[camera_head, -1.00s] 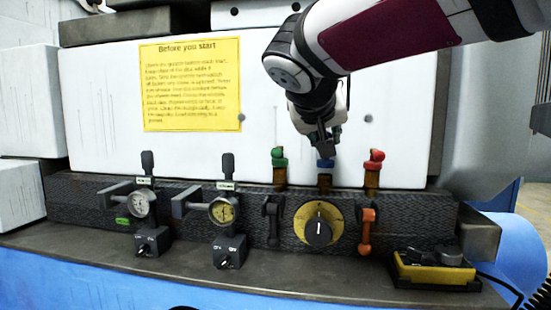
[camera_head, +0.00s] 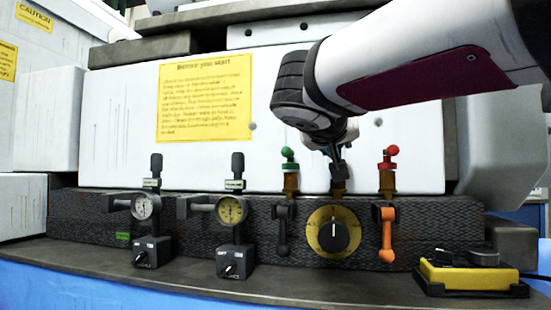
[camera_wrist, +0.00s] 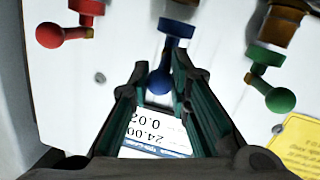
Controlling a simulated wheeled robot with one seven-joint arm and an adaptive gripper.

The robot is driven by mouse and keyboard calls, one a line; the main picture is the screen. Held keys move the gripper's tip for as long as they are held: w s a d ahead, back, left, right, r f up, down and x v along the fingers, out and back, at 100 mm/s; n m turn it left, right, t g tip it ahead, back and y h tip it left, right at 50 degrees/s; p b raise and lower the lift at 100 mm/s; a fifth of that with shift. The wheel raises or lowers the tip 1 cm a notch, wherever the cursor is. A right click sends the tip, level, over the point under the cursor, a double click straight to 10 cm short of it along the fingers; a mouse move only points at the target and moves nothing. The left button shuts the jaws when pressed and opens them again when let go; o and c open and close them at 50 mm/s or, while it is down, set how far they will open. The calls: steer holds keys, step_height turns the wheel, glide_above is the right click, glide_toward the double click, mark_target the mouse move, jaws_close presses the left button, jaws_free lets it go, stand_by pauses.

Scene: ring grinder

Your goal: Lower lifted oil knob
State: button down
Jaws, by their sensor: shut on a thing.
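Three oil knobs stand in a row on brass fittings. In the head view, the green knob (camera_head: 288,154) is on the left and the red knob (camera_head: 387,157) on the right. My gripper (camera_head: 337,163) is at the middle fitting (camera_head: 338,187) and hides its knob there. In the wrist view, the blue knob (camera_wrist: 177,28) has its ball end (camera_wrist: 160,81) between the fingertips of my gripper (camera_wrist: 158,75), which is shut on it. The red knob (camera_wrist: 64,34) shows on the left there and the green knob (camera_wrist: 279,99) on the right.
A yellow dial (camera_head: 319,246) sits below the middle fitting, between a black lever (camera_head: 283,230) and an orange lever (camera_head: 387,235). Two gauges stand on the left. A yellow-black box (camera_head: 470,273) lies at right. A yellow notice (camera_head: 206,98) is on the white panel.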

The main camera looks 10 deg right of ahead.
steer(key=shift+s+f+t+h+b, duration=0.15)
steer(key=shift+f+t+h+b, duration=0.15)
steer(key=shift+t+b, duration=0.7)
steer(key=c, duration=1.5)
jaws_free()
steer(key=shift+f, duration=0.1)
steer(key=shift+a, duration=0.1)
steer(key=v, duration=1.2)
steer(key=shift+a+f, duration=0.1)
